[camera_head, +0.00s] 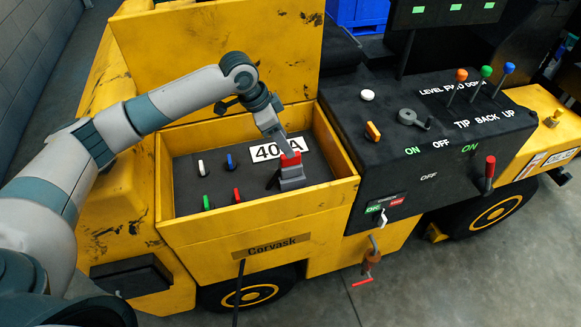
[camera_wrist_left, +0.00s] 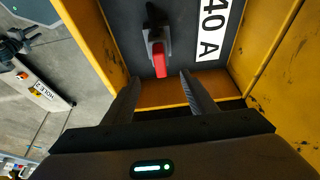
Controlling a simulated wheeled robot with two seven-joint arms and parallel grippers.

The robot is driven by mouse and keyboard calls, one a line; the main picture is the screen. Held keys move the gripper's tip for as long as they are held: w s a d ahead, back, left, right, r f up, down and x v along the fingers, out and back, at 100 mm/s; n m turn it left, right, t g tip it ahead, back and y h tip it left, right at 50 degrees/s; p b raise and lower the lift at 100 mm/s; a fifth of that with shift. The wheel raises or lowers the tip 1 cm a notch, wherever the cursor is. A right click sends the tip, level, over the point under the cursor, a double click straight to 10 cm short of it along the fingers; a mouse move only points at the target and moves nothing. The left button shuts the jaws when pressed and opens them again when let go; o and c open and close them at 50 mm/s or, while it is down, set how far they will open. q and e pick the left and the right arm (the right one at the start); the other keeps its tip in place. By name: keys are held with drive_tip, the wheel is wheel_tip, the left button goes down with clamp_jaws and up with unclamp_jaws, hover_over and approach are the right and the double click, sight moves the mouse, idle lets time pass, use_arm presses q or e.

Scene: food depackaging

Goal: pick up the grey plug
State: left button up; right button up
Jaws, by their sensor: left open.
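The grey plug (camera_head: 291,183) stands in the dark-floored bay of the yellow vehicle, beside the white "40 A" label (camera_head: 266,152). A red part (camera_head: 290,159) shows at its top. In the left wrist view the grey plug (camera_wrist_left: 158,33) is at the top middle, with its red part pointing down toward my gripper. My left gripper (camera_wrist_left: 162,80) is open and empty, its fingertips just short of the red end. In the head view it reaches down from above, close to the red part. My right gripper cannot be made out in either view.
Yellow walls (camera_head: 258,209) surround the bay, with a raised yellow lid (camera_head: 215,55) behind. Several small coloured switches (camera_head: 231,161) stand left of the plug. A black control panel (camera_head: 430,150) with levers and knobs is to the right.

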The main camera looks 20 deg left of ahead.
use_arm(q)
drive_tip(key=p, duration=0.2)
hover_over(295, 165)
drive_tip(key=a, duration=0.1)
wheel_tip(295, 165, down, 5)
drive_tip(key=shift+w+a+f, duration=0.15)
drive_tip(key=shift+w+d+f, duration=0.1)
drive_tip(key=shift+d+f, duration=0.1)
drive_tip(key=shift+f, duration=0.45)
drive_tip(key=shift+f+p, duration=0.65)
drive_tip(key=x, duration=0.1)
drive_tip(key=p+x, duration=0.1)
drive_tip(key=x, duration=0.1)
drive_tip(key=shift+a+f, duration=0.1)
drive_tip(key=shift+a, duration=0.15)
drive_tip(key=shift+d+f, duration=0.1)
drive_tip(key=shift+f, duration=0.4)
